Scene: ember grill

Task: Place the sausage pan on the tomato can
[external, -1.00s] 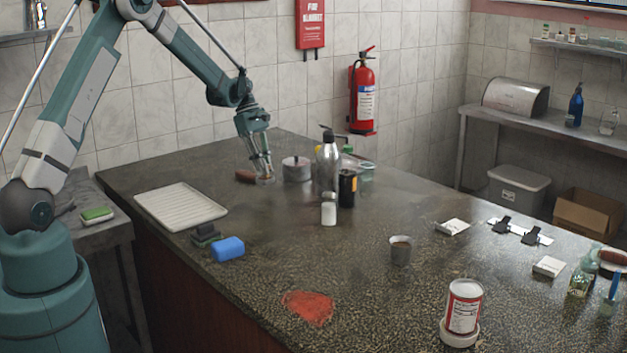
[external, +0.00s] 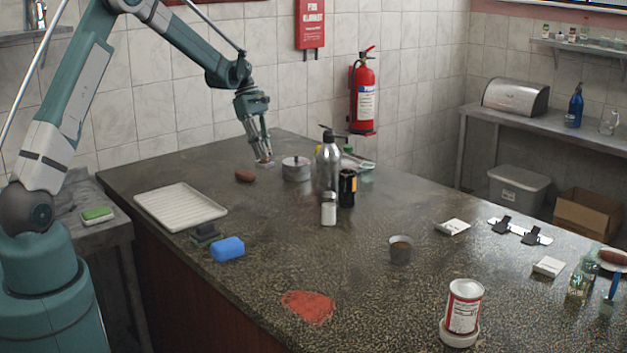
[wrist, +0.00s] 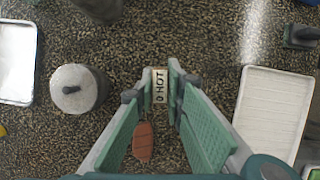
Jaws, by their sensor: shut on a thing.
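My gripper (external: 264,162) is raised above the far left part of the counter. It is shut on a small pale block with dark "HOT" lettering (wrist: 160,90), seen between the fingertips in the wrist view. A brown sausage-like piece (external: 245,176) lies on the counter below and left of the gripper; it also shows in the wrist view (wrist: 143,142). A pale round dish (external: 603,265) with a brown sausage (external: 614,257) is at the right edge; I cannot tell if it is the sausage pan. A red-and-white can (external: 464,306), likely the tomato can, stands upright on a white round base.
A grey lidded pot (external: 296,170), a metal bottle (external: 328,165), a dark can (external: 347,189) and a white shaker (external: 328,212) stand close to the gripper. A white tray (external: 180,207) and blue sponge (external: 228,249) lie left. A grey cup (external: 401,250) stands mid-counter.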

